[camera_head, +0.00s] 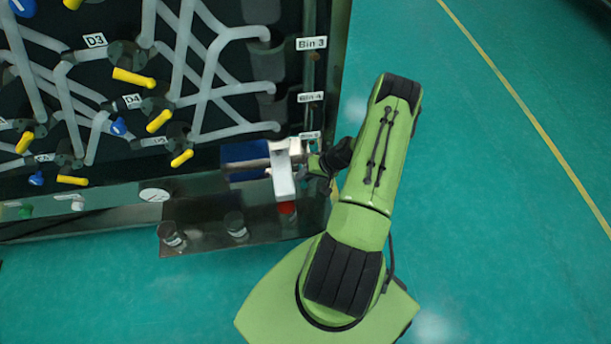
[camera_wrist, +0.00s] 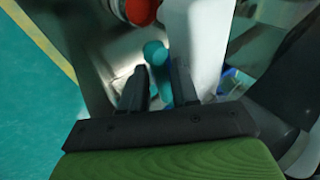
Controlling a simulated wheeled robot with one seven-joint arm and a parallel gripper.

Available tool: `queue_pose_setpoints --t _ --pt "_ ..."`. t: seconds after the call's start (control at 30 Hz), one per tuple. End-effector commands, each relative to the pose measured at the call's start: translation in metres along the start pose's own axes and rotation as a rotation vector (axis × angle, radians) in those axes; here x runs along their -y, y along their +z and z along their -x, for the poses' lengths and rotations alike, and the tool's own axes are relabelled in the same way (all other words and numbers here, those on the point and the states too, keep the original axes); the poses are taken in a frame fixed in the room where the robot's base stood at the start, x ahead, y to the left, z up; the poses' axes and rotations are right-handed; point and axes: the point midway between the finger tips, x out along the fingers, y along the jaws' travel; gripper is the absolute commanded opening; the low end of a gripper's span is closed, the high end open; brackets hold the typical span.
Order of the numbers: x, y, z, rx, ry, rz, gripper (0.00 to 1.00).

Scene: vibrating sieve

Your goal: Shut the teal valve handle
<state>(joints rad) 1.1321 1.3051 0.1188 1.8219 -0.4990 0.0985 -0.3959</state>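The teal valve handle (camera_wrist: 156,54) shows in the wrist view as a short round-ended bar between my two dark fingers. My gripper (camera_wrist: 160,69) is open around it, with the handle's lower part nearer the right finger. I cannot tell whether either finger touches it. In the head view my gripper (camera_head: 326,163) is at the lower right corner of the piping panel, beside a white upright part (camera_head: 283,175). I cannot make out the teal handle in the head view.
A red round part (camera_head: 287,208) sits below the white part; it also shows in the wrist view (camera_wrist: 142,10). Yellow handles (camera_head: 133,78) and grey pipes cover the panel to the left. Dark-capped jars (camera_head: 236,224) stand on a low shelf. The green floor (camera_head: 500,220) at right is clear.

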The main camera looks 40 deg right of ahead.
Motion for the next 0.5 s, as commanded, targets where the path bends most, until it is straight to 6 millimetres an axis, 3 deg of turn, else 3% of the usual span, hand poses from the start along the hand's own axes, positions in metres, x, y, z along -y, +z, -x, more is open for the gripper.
queue_pose_setpoints --t 0.5 --pt "0.001 -0.001 0.134 -0.003 0.003 -0.001 0.29"
